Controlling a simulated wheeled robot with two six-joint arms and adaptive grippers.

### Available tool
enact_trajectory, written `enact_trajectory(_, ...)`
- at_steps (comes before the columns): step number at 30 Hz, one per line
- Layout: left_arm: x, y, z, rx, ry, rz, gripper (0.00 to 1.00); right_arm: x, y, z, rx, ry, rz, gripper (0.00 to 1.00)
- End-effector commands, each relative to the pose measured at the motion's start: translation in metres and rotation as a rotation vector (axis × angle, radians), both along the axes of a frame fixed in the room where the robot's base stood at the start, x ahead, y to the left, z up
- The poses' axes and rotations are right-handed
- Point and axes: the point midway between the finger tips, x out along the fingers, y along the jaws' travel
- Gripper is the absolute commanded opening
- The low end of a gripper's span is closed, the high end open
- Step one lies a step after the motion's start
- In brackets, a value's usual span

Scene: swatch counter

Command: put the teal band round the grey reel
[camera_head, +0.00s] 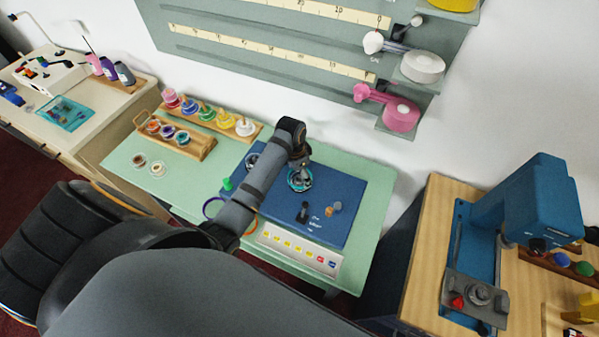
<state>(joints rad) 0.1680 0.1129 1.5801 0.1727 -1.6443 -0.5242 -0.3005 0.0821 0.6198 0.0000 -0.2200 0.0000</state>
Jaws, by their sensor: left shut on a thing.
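My left gripper (300,163) points down over the blue mat (360,190) on the green table, its fingers small and partly hidden. The teal band (309,184) shows as a thin ring right under it, and the gripper is shut on it. Something greyish shows inside the ring, probably the grey reel; I cannot tell whether the band is round it or above it. A small round grey and white item (252,160) lies at the mat's left, partly behind my arm. My right gripper is not in view.
A dark upright piece (303,211) and a small orange and grey piece (335,207) stand on the mat. A purple ring (212,207) lies left of my arm. Spool racks (190,150) stand at the back left. A blue machine (525,205) stands on the right bench.

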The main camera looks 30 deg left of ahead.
Motion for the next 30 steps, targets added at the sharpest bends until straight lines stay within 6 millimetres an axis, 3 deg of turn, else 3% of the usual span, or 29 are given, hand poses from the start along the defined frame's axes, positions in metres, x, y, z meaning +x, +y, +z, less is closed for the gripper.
enact_trajectory(30, 0.0, 0.0, -0.011, 0.0, 0.0, 0.0, 0.67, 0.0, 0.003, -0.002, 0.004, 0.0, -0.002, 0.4)
